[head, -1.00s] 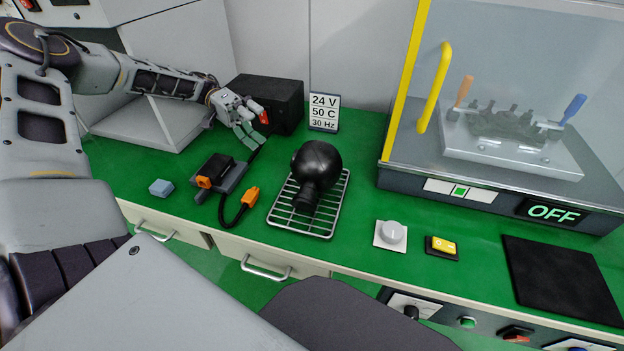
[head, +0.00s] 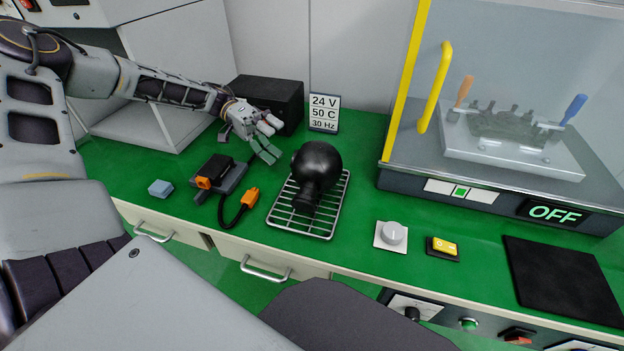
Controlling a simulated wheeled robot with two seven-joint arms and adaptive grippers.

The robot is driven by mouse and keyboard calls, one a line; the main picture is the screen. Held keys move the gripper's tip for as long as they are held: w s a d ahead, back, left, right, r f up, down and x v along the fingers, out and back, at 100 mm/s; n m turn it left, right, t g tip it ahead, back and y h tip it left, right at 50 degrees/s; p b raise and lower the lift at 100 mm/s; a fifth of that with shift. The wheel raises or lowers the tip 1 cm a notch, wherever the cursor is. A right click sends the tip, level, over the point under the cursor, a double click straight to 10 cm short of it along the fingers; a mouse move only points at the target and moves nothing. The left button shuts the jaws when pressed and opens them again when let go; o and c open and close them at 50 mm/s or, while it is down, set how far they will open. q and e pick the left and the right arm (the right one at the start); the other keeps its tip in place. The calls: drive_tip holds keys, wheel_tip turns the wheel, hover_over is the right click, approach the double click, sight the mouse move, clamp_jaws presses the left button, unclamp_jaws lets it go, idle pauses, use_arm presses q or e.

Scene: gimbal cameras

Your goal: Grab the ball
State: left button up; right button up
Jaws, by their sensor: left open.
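The black ball (head: 318,163), with a short neck facing the front, sits on a wire rack (head: 326,222) in the middle of the green bench. My left gripper (head: 272,138) is open and empty. It is just left of the ball and a little behind it, above the bench and apart from the ball. My right gripper is not in view.
A black box (head: 278,98) and a "24 V 50 C 30 Hz" sign (head: 324,113) stand behind. A dark device with an orange-tipped cable (head: 250,197) and a blue block (head: 160,188) lie left. A white dial (head: 393,234), yellow switch (head: 443,246) and glass-fronted enclosure (head: 500,100) are right.

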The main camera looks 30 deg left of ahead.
use_arm(q)
drive_tip(key=shift+d, duration=0.1)
idle(0.3)
drive_tip(key=shift+s+d+f, duration=0.1)
drive_tip(key=shift+d+f, duration=0.1)
drive_tip(key=shift+d, duration=0.3)
drive_tip(key=x, duration=0.2)
drive_tip(key=shift+s+d+f+b, duration=0.15)
drive_tip(key=shift+d+b, duration=0.2)
drive_tip(key=shift+b, duration=0.05)
drive_tip(key=shift+d+f, duration=0.1)
drive_tip(key=shift+d, duration=0.5)
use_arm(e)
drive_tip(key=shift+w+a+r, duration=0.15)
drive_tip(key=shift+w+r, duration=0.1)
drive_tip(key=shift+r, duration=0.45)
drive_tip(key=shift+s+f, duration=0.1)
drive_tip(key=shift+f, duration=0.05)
use_arm(q)
drive_tip(key=shift+c, duration=1.1)
drive_tip(key=shift+s, duration=0.1)
drive_tip(key=c, duration=1.8)
